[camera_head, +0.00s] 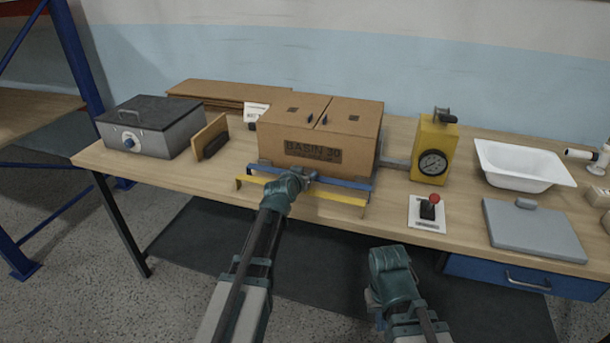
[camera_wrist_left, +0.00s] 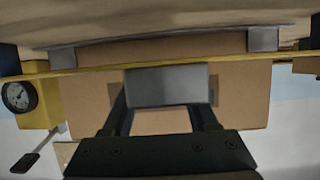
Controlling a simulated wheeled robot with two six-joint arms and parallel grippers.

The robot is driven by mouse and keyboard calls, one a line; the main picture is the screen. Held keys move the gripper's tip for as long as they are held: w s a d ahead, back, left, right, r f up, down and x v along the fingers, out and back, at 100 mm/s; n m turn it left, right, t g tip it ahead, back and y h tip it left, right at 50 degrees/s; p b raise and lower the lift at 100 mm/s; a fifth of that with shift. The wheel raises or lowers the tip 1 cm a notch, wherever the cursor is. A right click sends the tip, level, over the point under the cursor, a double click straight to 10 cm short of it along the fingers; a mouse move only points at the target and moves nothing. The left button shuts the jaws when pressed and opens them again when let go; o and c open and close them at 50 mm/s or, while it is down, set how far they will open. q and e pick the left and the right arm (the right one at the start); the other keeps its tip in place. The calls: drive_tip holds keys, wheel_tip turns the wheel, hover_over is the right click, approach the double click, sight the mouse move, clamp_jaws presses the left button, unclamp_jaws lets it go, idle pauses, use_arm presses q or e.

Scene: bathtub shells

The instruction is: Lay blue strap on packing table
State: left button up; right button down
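A blue strip (camera_head: 345,183), which may be the blue strap, runs along the front below a cardboard box (camera_head: 300,148) marked "BASIN 30". A yellow bar (camera_head: 335,201) lies just in front of it, and also shows in the left wrist view (camera_wrist_left: 100,66). My left gripper (camera_head: 308,178) is at the blue strip, in front of the box. In the left wrist view its fingers (camera_wrist_left: 165,110) stand apart at a grey block (camera_wrist_left: 167,85); whether they grip it is unclear. My right gripper (camera_head: 372,299) is in front of the packing table (camera_head: 215,178); its fingertips are unclear.
A yellow gauge unit (camera_head: 435,147) stands right of the box. Further right are a white basin (camera_head: 522,165), a red-knobbed lever (camera_head: 429,208) and a grey slab (camera_head: 534,230). A grey case (camera_head: 150,125) stands left.

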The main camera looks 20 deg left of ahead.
use_arm(q)
drive_tip(key=o, duration=0.4)
drive_tip(key=shift+o, duration=0.2)
drive_tip(key=shift+r, duration=0.15)
drive_tip(key=p+v, duration=0.5)
drive_tip(key=v, duration=0.7)
drive_tip(key=s+d+f+m+g+h, duration=0.25)
drive_tip(key=s+d+f+g, duration=0.65)
drive_tip(key=d, duration=0.6)
drive_tip(key=s+d+f+g+y, duration=0.1)
drive_tip(key=s+f+g+y, duration=0.1)
drive_tip(key=s, duration=0.5)
drive_tip(key=s+d+f+g+y, duration=0.1)
drive_tip(key=s+f+g+y, duration=0.1)
drive_tip(key=s, duration=0.6)
drive_tip(key=shift+s+f+m+g, duration=0.2)
drive_tip(key=shift+s+m+g, duration=0.1)
drive_tip(key=shift+m+g, duration=0.2)
